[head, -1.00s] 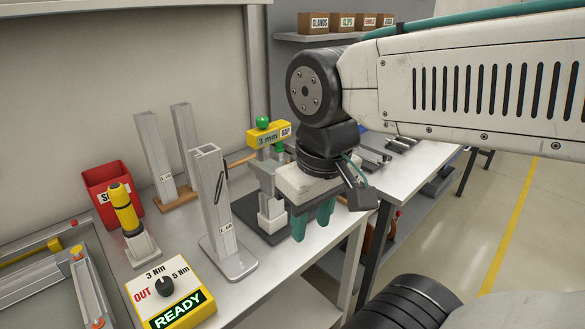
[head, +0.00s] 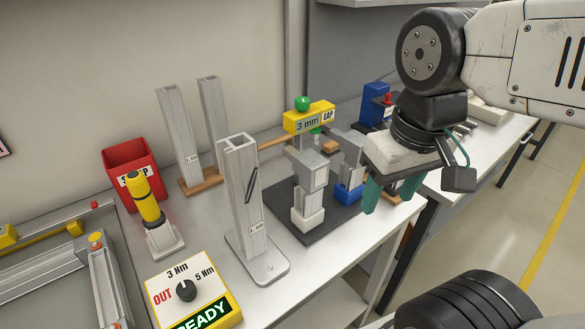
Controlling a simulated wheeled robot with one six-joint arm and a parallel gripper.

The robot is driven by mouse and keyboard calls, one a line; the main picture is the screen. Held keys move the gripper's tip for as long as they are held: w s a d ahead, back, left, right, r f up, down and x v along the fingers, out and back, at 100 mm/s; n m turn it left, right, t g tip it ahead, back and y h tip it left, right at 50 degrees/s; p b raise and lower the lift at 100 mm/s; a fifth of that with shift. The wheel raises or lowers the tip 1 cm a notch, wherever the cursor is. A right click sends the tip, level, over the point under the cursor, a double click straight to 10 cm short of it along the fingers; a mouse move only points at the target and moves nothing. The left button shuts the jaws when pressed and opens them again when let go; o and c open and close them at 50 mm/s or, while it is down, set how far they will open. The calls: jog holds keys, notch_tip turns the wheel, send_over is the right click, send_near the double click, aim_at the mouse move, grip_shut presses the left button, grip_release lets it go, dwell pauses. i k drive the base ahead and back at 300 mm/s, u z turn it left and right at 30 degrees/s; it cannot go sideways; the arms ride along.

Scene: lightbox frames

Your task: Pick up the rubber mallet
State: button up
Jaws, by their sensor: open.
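I cannot clearly make out a whole rubber mallet. A light wooden handle (head: 275,142) lies on the bench behind the grey upright profile and runs behind the yellow 3 mm gap gauge (head: 309,119). It may be the mallet's handle; no mallet head can be told apart there. My gripper (head: 391,195) points down with its teal fingers apart and nothing visible between them. In the picture it is right of the handle, in front of the bench's right end, apart from the handle.
Upright grey profiles (head: 243,195) stand between me and the handle. A dark plate (head: 283,207) carries clamp-like fixtures, one with a blue base (head: 349,192). A red bin (head: 133,165), yellow-handled tool (head: 146,200) and READY box (head: 180,290) stand left. Clear floor lies right.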

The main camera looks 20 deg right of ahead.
aim_at(287, 136)
jog(key=u, duration=0.85)
jog(key=k, duration=0.9)
jog(key=z, duration=0.65)
jog(key=i, duration=1)
jog(key=z, duration=0.05)
